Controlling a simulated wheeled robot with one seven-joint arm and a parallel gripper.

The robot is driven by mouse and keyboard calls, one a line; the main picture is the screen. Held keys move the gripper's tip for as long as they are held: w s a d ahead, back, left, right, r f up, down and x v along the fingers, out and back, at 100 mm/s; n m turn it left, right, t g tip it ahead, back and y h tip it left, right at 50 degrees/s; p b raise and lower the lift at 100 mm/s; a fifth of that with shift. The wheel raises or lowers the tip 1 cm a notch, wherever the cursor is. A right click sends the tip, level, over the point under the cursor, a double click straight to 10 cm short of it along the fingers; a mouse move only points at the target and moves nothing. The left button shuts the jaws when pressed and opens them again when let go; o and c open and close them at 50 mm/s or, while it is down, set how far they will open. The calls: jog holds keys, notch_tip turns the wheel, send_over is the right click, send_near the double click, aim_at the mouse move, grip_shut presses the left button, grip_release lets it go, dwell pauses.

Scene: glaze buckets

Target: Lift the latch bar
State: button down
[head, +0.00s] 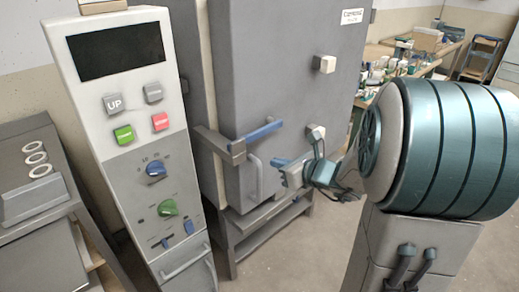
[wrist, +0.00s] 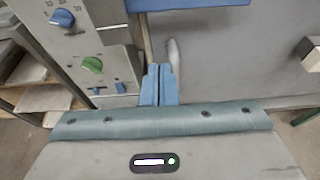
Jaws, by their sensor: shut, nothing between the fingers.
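The latch bar (head: 262,131) is a short bar with a blue grip on the grey kiln door, running out from a grey bracket at the door's left edge. Its blue grip also shows along the top edge of the wrist view (wrist: 195,4). My gripper (head: 279,163) is below the blue grip and apart from it, in front of the door. In the wrist view its two blue fingers (wrist: 160,68) are pressed together, with nothing between them. The wrist view cuts off the upper part of the latch bar.
A pale vertical door handle (head: 254,177) stands just left of my gripper, below the latch bar. A control panel (head: 125,120) with buttons and knobs is to the left. A square knob (head: 324,64) juts from the door's upper right. A cluttered workbench (head: 390,68) is behind.

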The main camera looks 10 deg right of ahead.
aim_at(257, 134)
jog(key=x, duration=1)
notch_tip(257, 134, up, 4)
jog(key=shift+r+p, duration=0.1)
jog(key=shift+p, duration=0.95)
